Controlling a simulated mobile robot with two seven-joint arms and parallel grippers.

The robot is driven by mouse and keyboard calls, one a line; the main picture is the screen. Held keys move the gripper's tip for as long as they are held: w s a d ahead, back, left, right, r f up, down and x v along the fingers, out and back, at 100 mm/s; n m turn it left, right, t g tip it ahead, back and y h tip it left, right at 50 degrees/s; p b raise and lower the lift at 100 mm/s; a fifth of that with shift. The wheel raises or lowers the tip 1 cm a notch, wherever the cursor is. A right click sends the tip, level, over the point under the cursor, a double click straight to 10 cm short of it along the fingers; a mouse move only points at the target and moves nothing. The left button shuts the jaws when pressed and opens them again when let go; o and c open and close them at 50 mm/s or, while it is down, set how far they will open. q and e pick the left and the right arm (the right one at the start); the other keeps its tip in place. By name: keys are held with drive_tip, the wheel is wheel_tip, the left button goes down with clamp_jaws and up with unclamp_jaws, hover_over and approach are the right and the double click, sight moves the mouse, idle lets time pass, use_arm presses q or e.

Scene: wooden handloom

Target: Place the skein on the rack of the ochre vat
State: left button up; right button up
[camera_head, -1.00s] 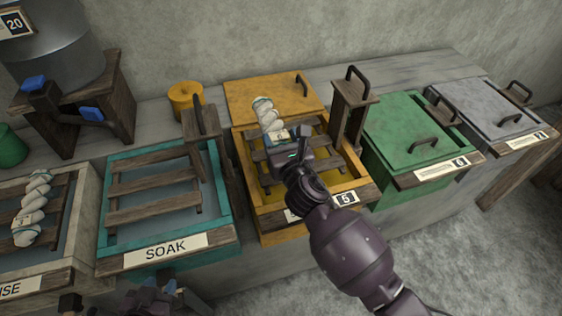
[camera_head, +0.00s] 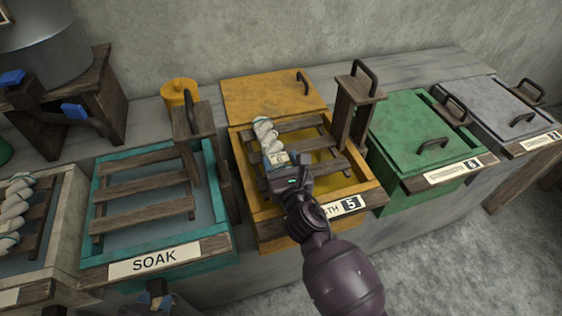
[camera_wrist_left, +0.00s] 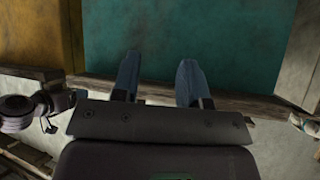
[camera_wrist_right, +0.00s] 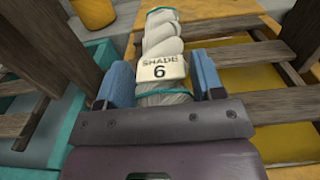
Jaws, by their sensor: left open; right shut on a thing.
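The white twisted skein (camera_head: 266,136) has a teal tie and a tag reading SHADE 6 (camera_wrist_right: 162,68). My right gripper (camera_head: 281,165) is shut on it, with blue fingers (camera_wrist_right: 163,85) on both sides near the tag. The skein is over the slatted rack (camera_head: 330,141) of the ochre vat (camera_head: 264,232), towards its left side. I cannot tell whether it touches the slats. The vat's front plate shows a 5. My left gripper (camera_wrist_left: 162,82) is open and empty in front of the teal SOAK vat (camera_head: 222,222); only a bit shows at the head view's bottom edge.
An upright wooden post with a handle (camera_head: 357,105) stands at the ochre vat's right, another (camera_head: 194,125) at its left. The ochre lid (camera_head: 270,95) lies behind. Closed green (camera_head: 420,130) and grey (camera_head: 500,108) vats are to the right. Another skein (camera_head: 14,208) lies at far left.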

drive_tip(key=shift+f, duration=0.25)
drive_tip(key=o, duration=1)
drive_tip(key=shift+r, duration=0.15)
drive_tip(key=shift+r, duration=0.25)
drive_tip(key=v, duration=1.2)
drive_tip(key=shift+f+p, duration=0.1)
drive_tip(key=shift+p, duration=0.3)
